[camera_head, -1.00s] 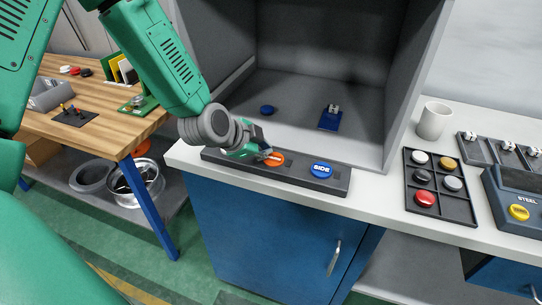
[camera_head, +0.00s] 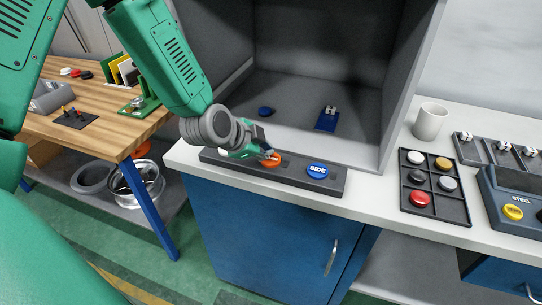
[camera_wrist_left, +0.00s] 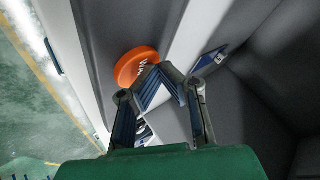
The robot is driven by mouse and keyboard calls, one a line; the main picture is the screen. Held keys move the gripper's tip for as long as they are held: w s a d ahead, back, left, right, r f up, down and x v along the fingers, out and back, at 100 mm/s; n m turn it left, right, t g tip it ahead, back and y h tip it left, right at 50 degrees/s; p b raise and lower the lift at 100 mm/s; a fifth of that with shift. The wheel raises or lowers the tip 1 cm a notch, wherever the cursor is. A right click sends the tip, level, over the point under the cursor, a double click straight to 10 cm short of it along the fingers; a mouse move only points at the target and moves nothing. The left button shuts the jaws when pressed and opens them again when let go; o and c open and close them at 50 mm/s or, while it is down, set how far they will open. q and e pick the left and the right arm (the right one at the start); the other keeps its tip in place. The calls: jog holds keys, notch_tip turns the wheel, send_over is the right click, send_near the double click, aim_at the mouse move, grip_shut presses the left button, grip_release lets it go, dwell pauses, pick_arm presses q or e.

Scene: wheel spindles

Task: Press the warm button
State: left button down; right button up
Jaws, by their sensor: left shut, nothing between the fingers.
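The orange warm button (camera_head: 269,161) is on a dark grey button bar (camera_head: 300,181) along the front edge of the white counter. It also shows large in the left wrist view (camera_wrist_left: 134,66), its lettering partly covered by a fingertip. My left gripper (camera_head: 270,153) is shut and empty, with its fingertips at the orange button. In the left wrist view the fingertips (camera_wrist_left: 158,72) overlap the button's edge; I cannot tell whether they touch it or how far it is pressed. My right gripper is not in view.
A grey booth (camera_head: 300,95) stands behind, holding a blue disc (camera_head: 265,111) and a blue block (camera_head: 327,120). A white mug (camera_head: 431,121) and a compartment tray (camera_head: 449,207) are at right.

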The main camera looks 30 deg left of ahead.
pick_arm(q)
jog(key=shift+d+r+p, duration=0.3)
jog(key=shift+d+r, duration=0.05)
jog(key=shift+r, duration=0.1)
jog(key=r+p, duration=0.5)
jog(key=shift+a+r, duration=0.15)
jog(key=shift+a, duration=0.25)
jog(key=shift+d, duration=0.15)
jog(key=shift+d, duration=0.15)
jog(key=s+d+f+n+g, duration=0.2)
jog(key=s+f+n+g, duration=0.3)
jog(key=s+f, duration=0.9)
jog(key=s+d+f+n+g+y, duration=0.1)
jog(key=s+f+n+g, duration=0.2)
jog(key=s, duration=0.7)
jog(key=s+f+n+g+y, duration=0.1)
jog(key=s+f+n, duration=0.3)
jog(key=s, duration=0.5)
jog(key=w+d+f+m+b, duration=0.1)
jog(key=w+f+b, duration=0.2)
jog(key=f+b, duration=0.7)
jog(key=shift+d+f+t+b, duration=0.15)
jog(key=shift+t+b, duration=0.15)
jog(key=shift+b, duration=0.25)
